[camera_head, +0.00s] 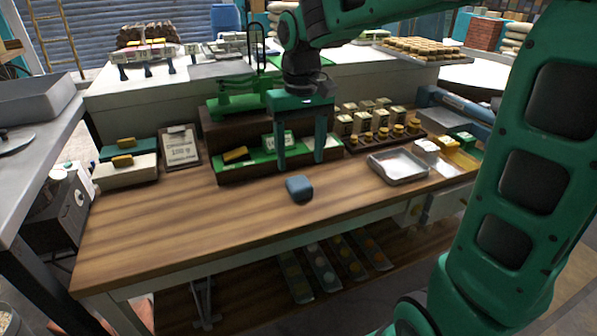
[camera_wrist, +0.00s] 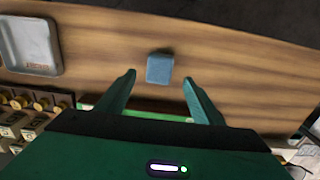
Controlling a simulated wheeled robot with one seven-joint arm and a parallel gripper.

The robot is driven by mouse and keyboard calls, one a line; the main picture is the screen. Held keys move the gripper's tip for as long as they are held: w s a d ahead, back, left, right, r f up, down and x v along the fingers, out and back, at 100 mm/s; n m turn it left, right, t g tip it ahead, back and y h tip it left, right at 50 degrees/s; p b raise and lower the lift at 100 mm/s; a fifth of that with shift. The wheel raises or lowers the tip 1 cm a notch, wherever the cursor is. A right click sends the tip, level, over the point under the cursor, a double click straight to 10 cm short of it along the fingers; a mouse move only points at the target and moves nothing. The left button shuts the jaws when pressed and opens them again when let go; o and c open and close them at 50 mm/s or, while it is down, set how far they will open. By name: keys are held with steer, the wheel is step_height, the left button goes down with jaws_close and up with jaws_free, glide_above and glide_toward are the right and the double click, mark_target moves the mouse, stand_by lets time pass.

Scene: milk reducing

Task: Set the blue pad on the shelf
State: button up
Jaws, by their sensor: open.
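The blue pad (camera_head: 299,188) lies on the wooden table top near its front edge, in the middle of the head view. It also shows in the wrist view (camera_wrist: 159,68), just beyond and between my fingertips. My gripper (camera_head: 300,162) is open and empty, pointing down above the table behind the pad. Its two fingers stand apart in the wrist view (camera_wrist: 160,80), and neither touches the pad. A lower wooden shelf (camera_head: 245,300) shows under the table. A raised brown stand (camera_head: 215,130) with green pieces stands behind my gripper; I cannot tell which one the task's shelf is.
A metal tray (camera_head: 398,166) lies right of the pad. Rows of small jars (camera_head: 385,132) stand behind it. A clipboard (camera_head: 179,147) and boxes (camera_head: 125,170) are at the back left. The table's front left is clear. Several strips (camera_head: 322,267) lie on the lower shelf.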

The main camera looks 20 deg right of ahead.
steer(key=shift+r, duration=1.85)
